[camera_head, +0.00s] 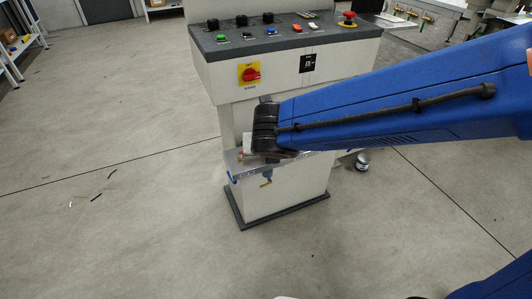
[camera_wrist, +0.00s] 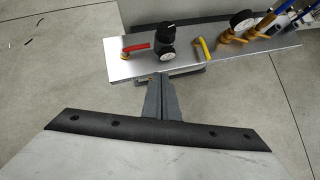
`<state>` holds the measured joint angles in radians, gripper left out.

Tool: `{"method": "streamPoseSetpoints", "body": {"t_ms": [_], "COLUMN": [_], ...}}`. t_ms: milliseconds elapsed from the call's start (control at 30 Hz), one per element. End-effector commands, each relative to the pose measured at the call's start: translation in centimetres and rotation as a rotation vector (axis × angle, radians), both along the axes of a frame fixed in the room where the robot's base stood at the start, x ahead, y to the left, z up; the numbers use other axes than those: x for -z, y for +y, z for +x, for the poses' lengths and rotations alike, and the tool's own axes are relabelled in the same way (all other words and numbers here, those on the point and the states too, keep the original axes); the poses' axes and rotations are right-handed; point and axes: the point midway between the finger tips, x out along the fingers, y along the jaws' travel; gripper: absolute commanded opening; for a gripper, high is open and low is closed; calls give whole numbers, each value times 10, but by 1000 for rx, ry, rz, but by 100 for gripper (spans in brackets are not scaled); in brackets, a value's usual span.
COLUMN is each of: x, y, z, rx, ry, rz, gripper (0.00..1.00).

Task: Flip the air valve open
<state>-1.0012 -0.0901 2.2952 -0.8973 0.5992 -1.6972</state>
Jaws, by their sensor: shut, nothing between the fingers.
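In the wrist view, a metal plate (camera_wrist: 120,66) carries a small valve with a red lever (camera_wrist: 136,47) at the left. A second valve with a yellow lever (camera_wrist: 204,46) stands right of a black regulator with a round gauge (camera_wrist: 167,53). Which of the two is the air valve is not marked legibly. My gripper (camera_wrist: 163,78) is shut and empty, its tips near the plate's front edge, below the regulator and between the two levers in the picture. In the head view my blue arm and black wrist hide most of the plate and its fittings.
In the head view the pedestal's control panel (camera_head: 285,33) has knobs, buttons and a red rotary switch (camera_head: 250,75) below. The floor to the left is mostly clear.

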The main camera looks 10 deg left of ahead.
Motion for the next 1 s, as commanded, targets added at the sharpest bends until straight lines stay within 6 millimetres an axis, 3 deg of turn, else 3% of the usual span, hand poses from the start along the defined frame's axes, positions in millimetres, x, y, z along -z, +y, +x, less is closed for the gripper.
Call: {"method": "streamPoseSetpoints", "body": {"t_ms": [200,767,867,1000], "x": [-11,-12,-14,-22], "y": [-5,-6,-18,-60], "z": [-7,-8,-4,5], "rx": [-1,4,53,251], "ry": [0,1,10,45], "rz": [1,1,25,125], "gripper": [0,0,0,0]}}
